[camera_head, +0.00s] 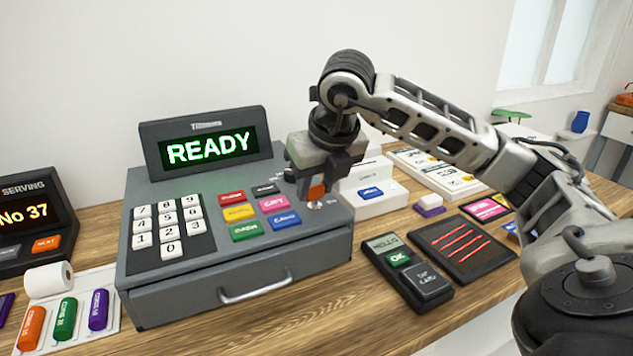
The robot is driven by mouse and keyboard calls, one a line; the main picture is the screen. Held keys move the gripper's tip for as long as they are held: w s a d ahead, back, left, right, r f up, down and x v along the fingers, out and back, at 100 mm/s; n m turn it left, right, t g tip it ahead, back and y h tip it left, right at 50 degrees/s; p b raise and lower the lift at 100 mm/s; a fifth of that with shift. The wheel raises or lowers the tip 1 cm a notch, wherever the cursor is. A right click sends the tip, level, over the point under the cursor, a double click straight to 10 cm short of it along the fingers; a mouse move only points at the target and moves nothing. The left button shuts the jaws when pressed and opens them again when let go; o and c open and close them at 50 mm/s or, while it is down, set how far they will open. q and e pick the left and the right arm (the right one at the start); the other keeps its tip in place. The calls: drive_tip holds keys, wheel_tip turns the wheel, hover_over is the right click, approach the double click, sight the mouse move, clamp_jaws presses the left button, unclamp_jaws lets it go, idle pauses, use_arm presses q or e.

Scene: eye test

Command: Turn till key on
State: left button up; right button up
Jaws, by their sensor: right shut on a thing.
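The till (228,270) is a grey cash register on the wooden counter, with its drawer closed. Its screen (209,148) shows READY in green. The till key (317,190) has an orange head and stands in the lock (316,204) at the right of the till's top. My right gripper (316,186) points down over the lock, shut on the key's orange head. The fingers hide part of the key, and its exact turn angle is hard to tell. My left gripper is not in view.
A card reader (408,272) and a dark pad with red lines (460,244) lie right of the till. A white device (372,200) stands close behind the gripper. At left are a serving display (30,215), a paper roll (49,279) and coloured coin rolls (64,320).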

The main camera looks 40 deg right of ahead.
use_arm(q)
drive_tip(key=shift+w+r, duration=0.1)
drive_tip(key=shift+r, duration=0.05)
use_arm(e)
drive_tip(key=o, duration=1)
use_arm(q)
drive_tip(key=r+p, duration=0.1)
drive_tip(key=p, duration=0.1)
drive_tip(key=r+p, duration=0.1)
drive_tip(key=p, duration=0.1)
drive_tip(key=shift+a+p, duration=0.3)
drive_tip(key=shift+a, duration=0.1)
use_arm(e)
drive_tip(key=v, duration=1.6)
drive_tip(key=shift+s, duration=0.15)
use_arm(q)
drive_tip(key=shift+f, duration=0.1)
use_arm(e)
drive_tip(key=shift+f, duration=0.1)
